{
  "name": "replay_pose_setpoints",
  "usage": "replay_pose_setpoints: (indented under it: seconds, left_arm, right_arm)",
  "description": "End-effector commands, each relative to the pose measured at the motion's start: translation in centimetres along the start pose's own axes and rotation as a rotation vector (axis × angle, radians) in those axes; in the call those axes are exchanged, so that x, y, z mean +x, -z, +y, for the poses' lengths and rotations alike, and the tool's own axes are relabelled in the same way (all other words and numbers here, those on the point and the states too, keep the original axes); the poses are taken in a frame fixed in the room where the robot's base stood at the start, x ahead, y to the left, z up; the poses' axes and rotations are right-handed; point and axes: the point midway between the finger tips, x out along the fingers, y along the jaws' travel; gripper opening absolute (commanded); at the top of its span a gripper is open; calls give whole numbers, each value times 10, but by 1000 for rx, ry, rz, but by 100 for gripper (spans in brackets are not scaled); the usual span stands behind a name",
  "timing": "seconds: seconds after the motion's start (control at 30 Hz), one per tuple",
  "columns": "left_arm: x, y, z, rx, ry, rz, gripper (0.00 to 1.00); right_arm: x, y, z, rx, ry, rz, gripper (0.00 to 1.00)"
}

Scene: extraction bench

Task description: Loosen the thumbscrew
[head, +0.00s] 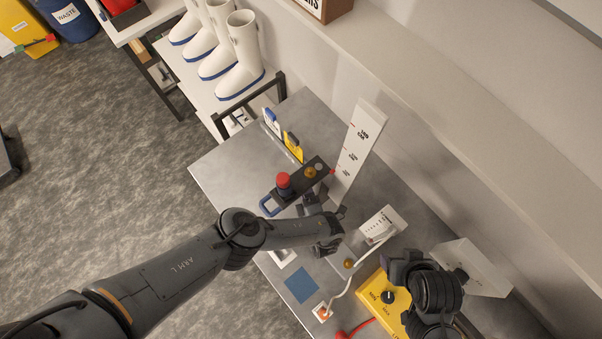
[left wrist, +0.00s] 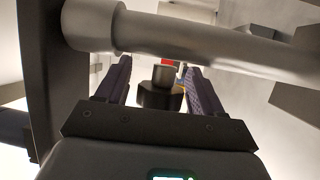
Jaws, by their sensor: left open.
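My left gripper (head: 318,202) is over the bench beside the tall white scale board (head: 358,145) and the dark bar. In the left wrist view its two fingers (left wrist: 163,85) are open.
The dark bar (head: 318,166) carries a red knob (head: 283,180) and a brass knob (head: 310,172). A white device (head: 381,226) with a cable, a blue pad (head: 301,285) and a pale box (head: 475,267) are on the bench (head: 225,165). The bench's left side is clear.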

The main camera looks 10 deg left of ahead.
Motion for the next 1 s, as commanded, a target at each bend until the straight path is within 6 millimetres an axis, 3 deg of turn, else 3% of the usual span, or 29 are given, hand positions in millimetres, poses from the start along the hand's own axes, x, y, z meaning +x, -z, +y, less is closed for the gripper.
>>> replay_pose_setpoints:
  seconds: [0.3,0.67,1.0]
  left_arm:
    - [1,0,0,0,1,0,67]
    - [1,0,0,0,0,0,16]
    - [1,0,-1,-94,232,0,16]
  right_arm:
    - [0,-1,2,-9,-8,-1,67]
    - [0,-1,3,-9,-8,-2,67]
    - [-23,7,2,-2,-3,0,67]
